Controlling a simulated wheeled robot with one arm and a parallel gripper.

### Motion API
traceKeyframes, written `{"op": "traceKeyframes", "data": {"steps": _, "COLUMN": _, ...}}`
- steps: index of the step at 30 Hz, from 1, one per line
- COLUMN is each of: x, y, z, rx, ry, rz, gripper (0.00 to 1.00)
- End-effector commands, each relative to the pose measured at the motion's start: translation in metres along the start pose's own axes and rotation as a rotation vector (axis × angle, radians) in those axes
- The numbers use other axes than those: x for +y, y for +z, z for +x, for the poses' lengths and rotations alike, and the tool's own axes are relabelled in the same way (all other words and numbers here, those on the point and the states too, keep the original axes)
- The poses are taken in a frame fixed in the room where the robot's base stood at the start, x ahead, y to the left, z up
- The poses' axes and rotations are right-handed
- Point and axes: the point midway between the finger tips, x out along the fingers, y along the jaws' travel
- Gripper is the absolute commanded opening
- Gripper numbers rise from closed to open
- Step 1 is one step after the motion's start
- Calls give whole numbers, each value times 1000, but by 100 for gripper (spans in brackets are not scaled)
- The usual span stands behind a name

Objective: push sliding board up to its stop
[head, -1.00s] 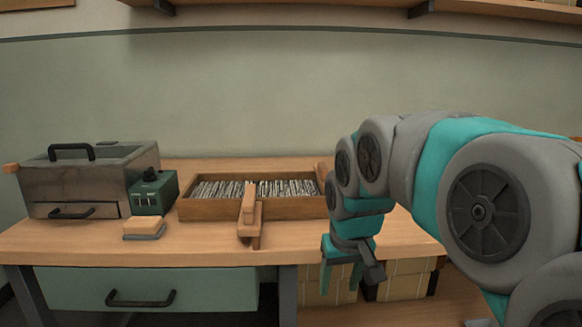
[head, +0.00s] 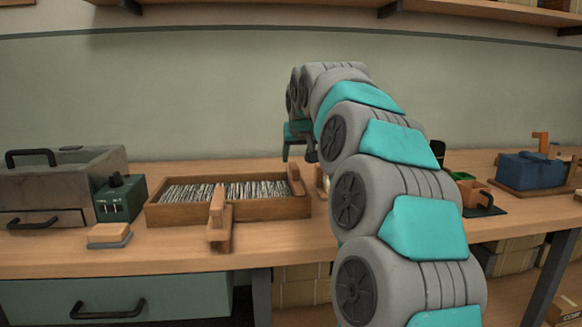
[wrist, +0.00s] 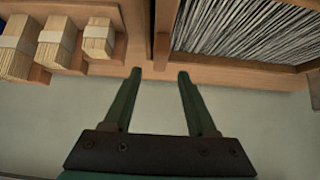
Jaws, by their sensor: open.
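A long wooden tray (head: 265,211) full of thin pale and dark strands stands on the bench. A wooden piece (head: 218,218) crosses its front wall near the middle and juts toward me. Another wooden piece (head: 295,179) stands at its right end. I cannot tell for certain which is the sliding board; no stop is clearly visible. My gripper (head: 298,156) is above and behind the tray's right end. In the wrist view my gripper (wrist: 158,75) is open and empty, its fingertips beside the tray's end wall (wrist: 163,35), with the strands (wrist: 240,28) to the right.
Bundled wooden blocks (wrist: 57,42) sit in a rack next to the tray. A green control box (head: 119,199), a grey metal case (head: 62,185) and a small block (head: 109,234) are on the left. A blue object (head: 530,170) stands far right. The wall is close behind.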

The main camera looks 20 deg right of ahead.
Motion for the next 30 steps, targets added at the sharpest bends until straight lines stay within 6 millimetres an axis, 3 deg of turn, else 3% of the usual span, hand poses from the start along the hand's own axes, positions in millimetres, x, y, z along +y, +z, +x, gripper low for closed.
{"op": "traceKeyframes", "data": {"steps": 12, "x": 0, "y": 0, "z": 59, "rx": -3, "ry": -1, "rz": 1, "gripper": 57}}
{"op": "traceKeyframes", "data": {"steps": 21, "x": 0, "y": 0, "z": 65, "rx": 1, "ry": -1, "rz": 0, "gripper": 57}}
{"op": "traceKeyframes", "data": {"steps": 30, "x": 0, "y": 0, "z": 64, "rx": 0, "ry": -1, "rz": 0, "gripper": 26}}
